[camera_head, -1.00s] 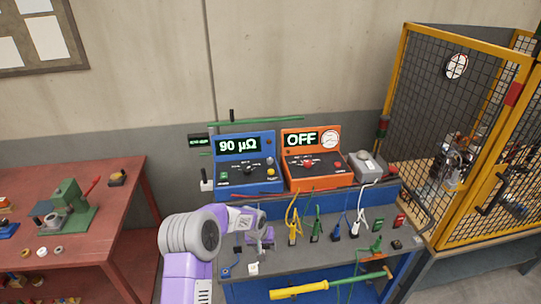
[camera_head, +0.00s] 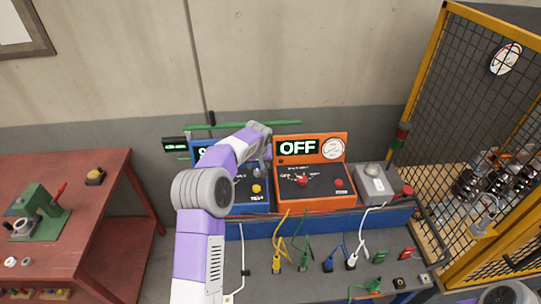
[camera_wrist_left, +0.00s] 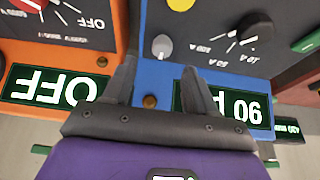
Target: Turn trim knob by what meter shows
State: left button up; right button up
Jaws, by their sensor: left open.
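The blue meter (camera_head: 246,208) stands on the bench, largely hidden by my left arm in the head view. In the left wrist view, upside down, its display (camera_wrist_left: 225,104) shows 90 with the unit partly hidden. A small grey knob (camera_wrist_left: 162,46), likely the trim knob, sits on its blue panel beside a larger black selector knob (camera_wrist_left: 247,33) and a yellow button (camera_wrist_left: 181,4). My left gripper (camera_wrist_left: 157,68) is open, its fingers pointing at the grey knob, which lies just beyond the fingertips, not between them. My right gripper is out of view.
The orange unit (camera_head: 315,202) beside the blue meter reads OFF and has a red knob (camera_head: 302,180). A grey box (camera_head: 374,187) stands to its right. Several coloured leads lie in front. A yellow mesh cage (camera_head: 480,100) bounds the right.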

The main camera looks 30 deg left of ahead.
aim_at(257, 172)
pick_arm(q)
jog(key=shift+w+f, duration=0.1)
jog(key=shift+w, duration=0.35)
jog(key=shift+s+a+f, duration=0.15)
jog(key=shift+s, duration=0.05)
jog(key=shift+s+a+f+p, duration=0.1)
jog(key=shift+s+f+p, duration=0.1)
jog(key=shift+f, duration=0.3)
jog(key=shift+s+a+f+p, duration=0.1)
jog(key=shift+f+p, duration=0.05)
jog(key=shift+f, duration=0.35)
jog(key=x, duration=0.3)
jog(key=shift+w+f, duration=0.25)
jog(key=shift+w, duration=0.25)
jog(key=shift+a+f, duration=0.1)
jog(key=shift+f, duration=0.05)
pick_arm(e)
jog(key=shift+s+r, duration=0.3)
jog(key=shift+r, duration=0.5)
pick_arm(q)
jog(key=c, duration=1.1)
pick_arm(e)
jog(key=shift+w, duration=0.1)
